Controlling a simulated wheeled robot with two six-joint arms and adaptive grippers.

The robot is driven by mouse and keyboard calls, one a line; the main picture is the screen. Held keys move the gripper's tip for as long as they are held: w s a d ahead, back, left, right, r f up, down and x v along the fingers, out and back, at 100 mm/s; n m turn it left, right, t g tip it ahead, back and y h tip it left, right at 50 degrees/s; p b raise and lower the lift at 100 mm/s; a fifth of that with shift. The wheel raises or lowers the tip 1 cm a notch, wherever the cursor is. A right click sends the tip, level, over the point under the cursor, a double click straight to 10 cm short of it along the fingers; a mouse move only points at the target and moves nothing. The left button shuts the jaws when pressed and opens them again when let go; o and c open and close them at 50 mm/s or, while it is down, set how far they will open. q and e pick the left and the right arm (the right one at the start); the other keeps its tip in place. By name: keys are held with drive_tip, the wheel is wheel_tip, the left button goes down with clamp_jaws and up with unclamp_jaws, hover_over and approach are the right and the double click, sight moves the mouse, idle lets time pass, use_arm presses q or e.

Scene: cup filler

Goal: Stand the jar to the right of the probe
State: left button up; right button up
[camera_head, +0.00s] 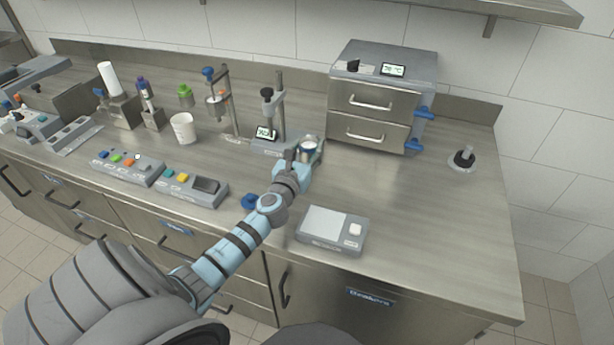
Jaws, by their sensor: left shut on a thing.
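The jar (308,146), small with a pale rim, is between the fingers of my left gripper (307,153). The gripper is shut on it, and the fingers and wrist hide most of its body. The probe (279,105) appears to be the upright grey stand with a black knob and a small display at its base. The jar is just right of the probe's base and close to it. I cannot tell whether the jar's bottom touches the counter. My right gripper is not in view.
A grey drawer unit (378,95) with blue side handles stands behind and right of the jar. A flat scale (332,230) lies in front. A white cup (184,128), another stand (228,105) and button panels (190,186) are left. The right counter (440,215) is mostly clear.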

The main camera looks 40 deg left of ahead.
use_arm(q)
drive_tip(key=f+b, duration=0.1)
drive_tip(key=f, duration=0.1)
drive_tip(key=f+b, duration=0.1)
drive_tip(key=f, duration=0.1)
drive_tip(key=f+b, duration=0.2)
drive_tip(key=shift+w, duration=0.4)
drive_tip(key=shift+s+r+p, duration=0.15)
drive_tip(key=shift+r+p, duration=0.2)
drive_tip(key=shift+f, duration=0.25)
drive_tip(key=o, duration=1.3)
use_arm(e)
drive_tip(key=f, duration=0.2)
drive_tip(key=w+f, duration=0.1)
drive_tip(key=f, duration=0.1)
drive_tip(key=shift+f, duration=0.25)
use_arm(q)
drive_tip(key=shift+r, duration=0.1)
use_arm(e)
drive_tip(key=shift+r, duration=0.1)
use_arm(q)
drive_tip(key=shift+r, duration=0.2)
drive_tip(key=p+v, duration=0.1)
drive_tip(key=v, duration=1.1)
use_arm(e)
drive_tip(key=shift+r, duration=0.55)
